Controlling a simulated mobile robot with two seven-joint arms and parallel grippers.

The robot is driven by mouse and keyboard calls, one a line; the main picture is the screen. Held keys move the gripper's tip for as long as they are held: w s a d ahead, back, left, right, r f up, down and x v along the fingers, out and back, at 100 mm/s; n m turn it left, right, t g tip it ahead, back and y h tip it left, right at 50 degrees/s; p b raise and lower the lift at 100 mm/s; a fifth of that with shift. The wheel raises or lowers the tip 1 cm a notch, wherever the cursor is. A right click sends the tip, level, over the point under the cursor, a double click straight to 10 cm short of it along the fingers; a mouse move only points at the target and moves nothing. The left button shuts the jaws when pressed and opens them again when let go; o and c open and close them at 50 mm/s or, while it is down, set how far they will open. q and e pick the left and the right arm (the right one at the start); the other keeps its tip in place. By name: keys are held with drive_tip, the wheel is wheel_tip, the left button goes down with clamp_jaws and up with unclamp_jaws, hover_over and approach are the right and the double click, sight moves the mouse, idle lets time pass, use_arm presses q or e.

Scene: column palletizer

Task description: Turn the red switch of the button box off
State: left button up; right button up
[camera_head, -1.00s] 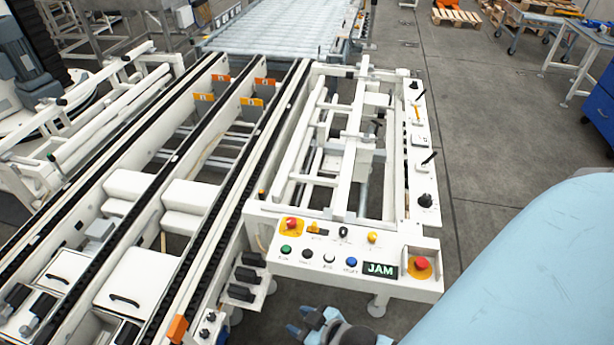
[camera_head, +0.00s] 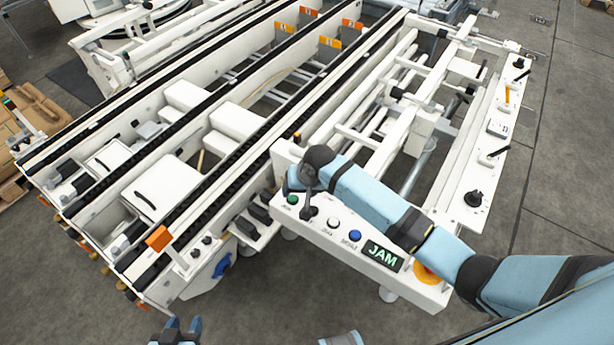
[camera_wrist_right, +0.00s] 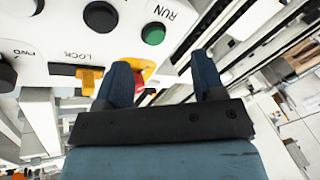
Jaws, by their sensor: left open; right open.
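The button box (camera_head: 330,235) is a white panel at the front end of the conveyor frame. My right arm reaches over it from the right, with the right gripper (camera_head: 293,182) at its left end. In the right wrist view, the right gripper (camera_wrist_right: 162,72) is open. The red switch (camera_wrist_right: 148,72), on a yellow base, shows partly behind and between its fingers; contact cannot be told. In the head view my arm hides the switch. My left gripper (camera_head: 178,332) is open and empty at the bottom edge, away from the box.
A green button (camera_wrist_right: 153,33), a black button (camera_wrist_right: 100,16) and a yellow LOCK lever (camera_wrist_right: 88,80) lie close to the right gripper. White and blue (camera_head: 355,236) buttons and a JAM display (camera_head: 383,255) sit further right. A yellow disc (camera_head: 428,275) shows partly under my arm.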

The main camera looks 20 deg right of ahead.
drive_tip(key=w+d+r+m+g+h+b, duration=0.3)
drive_tip(key=w+d+r, duration=0.3)
drive_tip(key=w+r, duration=0.25)
drive_tip(key=f, duration=1.3)
drive_tip(key=shift+w+f, duration=0.4)
use_arm(q)
drive_tip(key=f, duration=0.4)
drive_tip(key=shift+d, duration=0.3)
use_arm(e)
drive_tip(key=shift+a, duration=0.1)
use_arm(q)
drive_tip(key=shift+w+r, duration=0.1)
drive_tip(key=shift+r, duration=0.05)
use_arm(e)
drive_tip(key=c, duration=0.9)
